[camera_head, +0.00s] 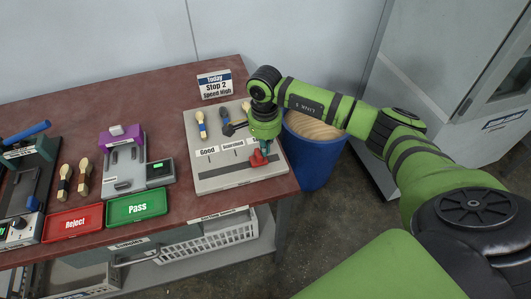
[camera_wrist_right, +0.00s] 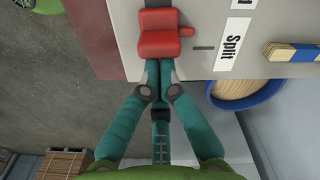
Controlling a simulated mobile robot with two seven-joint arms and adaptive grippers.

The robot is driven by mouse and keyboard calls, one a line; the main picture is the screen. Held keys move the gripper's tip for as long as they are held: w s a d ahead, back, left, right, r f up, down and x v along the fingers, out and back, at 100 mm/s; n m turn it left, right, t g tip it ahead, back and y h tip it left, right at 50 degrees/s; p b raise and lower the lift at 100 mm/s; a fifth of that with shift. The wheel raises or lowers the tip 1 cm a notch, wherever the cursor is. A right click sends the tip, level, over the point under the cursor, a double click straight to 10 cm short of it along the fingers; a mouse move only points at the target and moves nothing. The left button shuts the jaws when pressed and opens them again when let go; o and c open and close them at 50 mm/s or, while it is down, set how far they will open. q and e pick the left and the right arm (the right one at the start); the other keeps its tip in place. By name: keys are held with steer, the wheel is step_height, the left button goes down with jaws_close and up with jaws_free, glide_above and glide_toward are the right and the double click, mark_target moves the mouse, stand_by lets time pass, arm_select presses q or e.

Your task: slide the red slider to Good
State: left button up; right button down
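The red slider (camera_head: 258,158) sits at the right end of its slot on the grey board (camera_head: 213,184). In the wrist view the red slider (camera_wrist_right: 160,36) has its pointer tab towards the mark by the Split label (camera_wrist_right: 230,45). The Good label (camera_head: 207,151) is at the left end of the row, with another label beside it. My right gripper (camera_head: 264,149) is over the slider's right end of the board. In the wrist view its fingertips (camera_wrist_right: 160,72) are together and meet the slider's edge; they do not straddle it. My left gripper is not in view.
A blue bin (camera_head: 312,155) stands right of the table. A green Pass tray (camera_head: 136,207) and red Reject tray (camera_head: 73,222) lie left. The slot left of the slider is clear.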

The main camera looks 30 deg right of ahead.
steer(key=shift+w+a+b, duration=0.3)
steer(key=shift+a+b, duration=0.05)
steer(key=shift+a, duration=0.9)
steer(key=shift+w+a+b, duration=0.3)
steer(key=shift+a+b, duration=0.05)
steer(key=shift+a, duration=0.95)
steer(key=shift+w+a+b, duration=0.3)
steer(key=shift+a+b, duration=0.05)
steer(key=shift+a, duration=0.9)
steer(key=shift+w+a+b, duration=0.25)
steer(key=shift+a+b, duration=0.1)
steer(key=shift+a, duration=0.55)
steer(key=shift+w+a+b, duration=0.2)
steer(key=shift+a+b, duration=0.2)
steer(key=shift+a, duration=0.55)
steer(key=shift+w+a+b, duration=0.25)
steer(key=shift+a+b, duration=0.1)
steer(key=shift+a, duration=0.55)
steer(key=shift+s+d, duration=0.15)
steer(key=shift+d, duration=0.45)
step_height(320, 180, up, 7)
steer(key=p, duration=0.3)
